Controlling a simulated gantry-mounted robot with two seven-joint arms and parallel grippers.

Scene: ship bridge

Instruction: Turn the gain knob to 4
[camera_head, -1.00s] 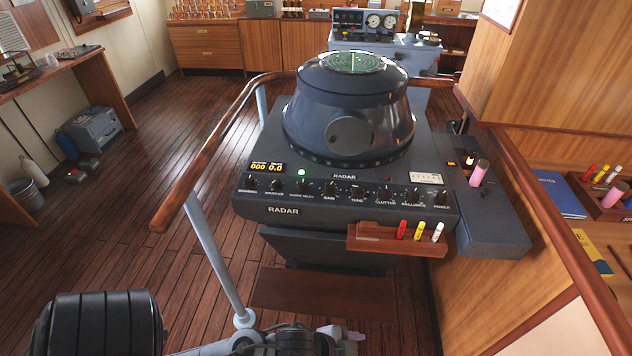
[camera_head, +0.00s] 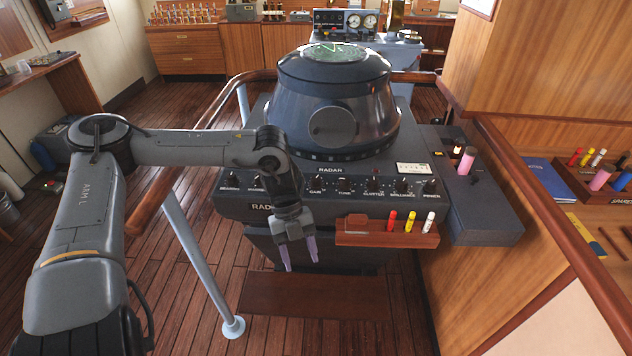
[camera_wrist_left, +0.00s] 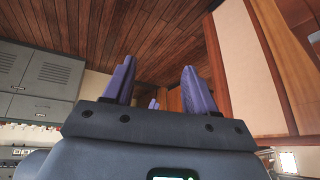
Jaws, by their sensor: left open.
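The gain knob (camera_head: 316,184) is a small dark knob on the sloping front panel of the radar console (camera_head: 240,207), just left of the TUNE knob. Its pointer setting is too small to read. My left gripper (camera_head: 300,262) hangs in front of the console, below and a little left of the gain knob, with its purple fingers pointing down. Its fingers are apart with nothing between them, and they also show spread in the left wrist view (camera_wrist_left: 158,85). My right gripper is not in view.
A wooden rack (camera_head: 387,232) with red, yellow and white markers sticks out right of my left gripper. A wooden handrail (camera_head: 190,150) on a pale post runs left of the console. A grey side box (camera_head: 470,205) with a pink-topped lever adjoins the console's right.

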